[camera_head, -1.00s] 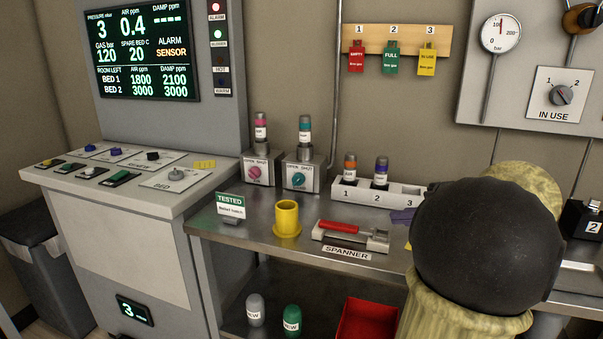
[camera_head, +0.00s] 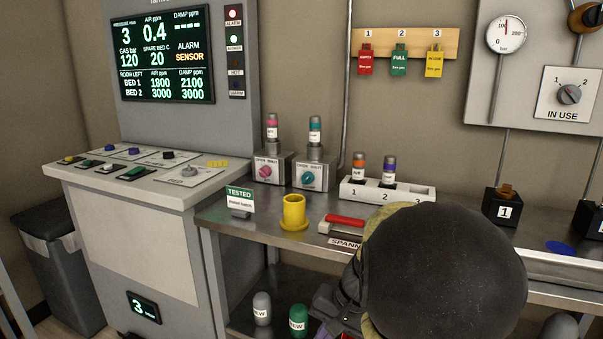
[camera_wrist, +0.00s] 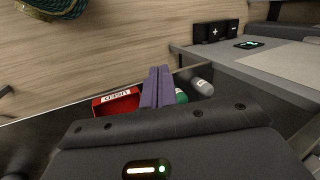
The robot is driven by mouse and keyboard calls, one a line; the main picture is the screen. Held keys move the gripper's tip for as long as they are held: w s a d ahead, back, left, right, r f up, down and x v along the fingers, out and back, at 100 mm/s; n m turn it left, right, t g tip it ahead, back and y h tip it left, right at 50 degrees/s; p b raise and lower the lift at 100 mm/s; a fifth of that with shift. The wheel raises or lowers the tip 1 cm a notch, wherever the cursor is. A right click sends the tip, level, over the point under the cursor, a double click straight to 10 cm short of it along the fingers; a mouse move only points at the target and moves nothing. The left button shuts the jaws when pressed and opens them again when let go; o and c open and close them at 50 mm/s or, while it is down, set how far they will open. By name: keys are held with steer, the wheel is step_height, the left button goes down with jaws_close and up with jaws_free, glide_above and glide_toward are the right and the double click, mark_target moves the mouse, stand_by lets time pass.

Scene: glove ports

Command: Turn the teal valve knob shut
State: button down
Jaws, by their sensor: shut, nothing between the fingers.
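The teal valve knob (camera_head: 308,178) is on the front of a grey box labelled OPEN and SHUT, with a teal-topped cartridge (camera_head: 314,131) upright above it. The box stands on the steel bench, right of a similar box with a pink knob (camera_head: 265,172). Which way the teal knob points is too small to tell. The knob does not show in the wrist view. My gripper (camera_wrist: 158,88) has purple fingers pressed together, empty, in the wrist view. It is apart from the knob, low at the bench's front. My arm mostly hides it in the head view.
Beyond my fingers are a red USED tray (camera_wrist: 117,102) and a grey capsule (camera_wrist: 203,87).

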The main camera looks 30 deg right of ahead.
steer(key=s+a+f+n+h+b, duration=0.2)
steer(key=a+f+n+h+b, duration=0.1)
steer(key=a+f+n, duration=0.5)
steer(key=a+f, duration=0.2)
steer(key=a, duration=0.2)
steer(key=shift+s+f+h, duration=0.3)
steer(key=shift+f+h, duration=0.1)
steer(key=shift+w, duration=0.1)
steer(key=shift+d, duration=0.15)
